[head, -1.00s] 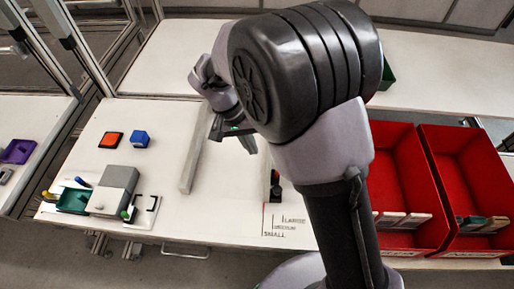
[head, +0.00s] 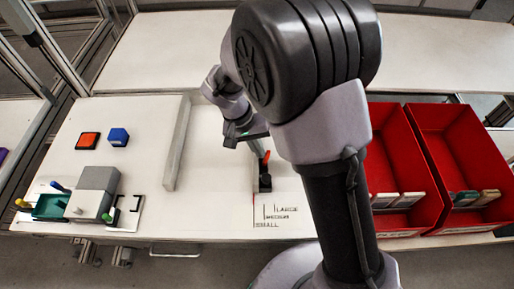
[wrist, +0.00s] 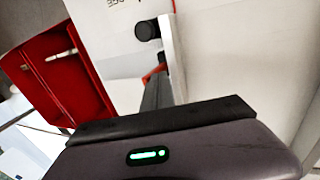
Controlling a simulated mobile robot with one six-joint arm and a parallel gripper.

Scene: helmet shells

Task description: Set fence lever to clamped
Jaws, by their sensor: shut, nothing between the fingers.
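The orange-red fence lever (head: 266,157) stands up from a small black mount (head: 265,182) behind the size markings. In the wrist view a red part, apparently the lever (wrist: 151,75), shows beside a pale plate edge and is partly hidden by my finger. A black round knob (wrist: 148,30) sits farther along that plate. My gripper (head: 251,137) is shut and empty, just behind and left of the lever in the head view. In the wrist view my gripper (wrist: 157,88) reaches close to the red part; contact cannot be told.
A long pale bar (head: 177,145) lies left of my gripper. Printed size lines (head: 275,213) mark the front of the table. Red bins (head: 395,150) stand at the right.

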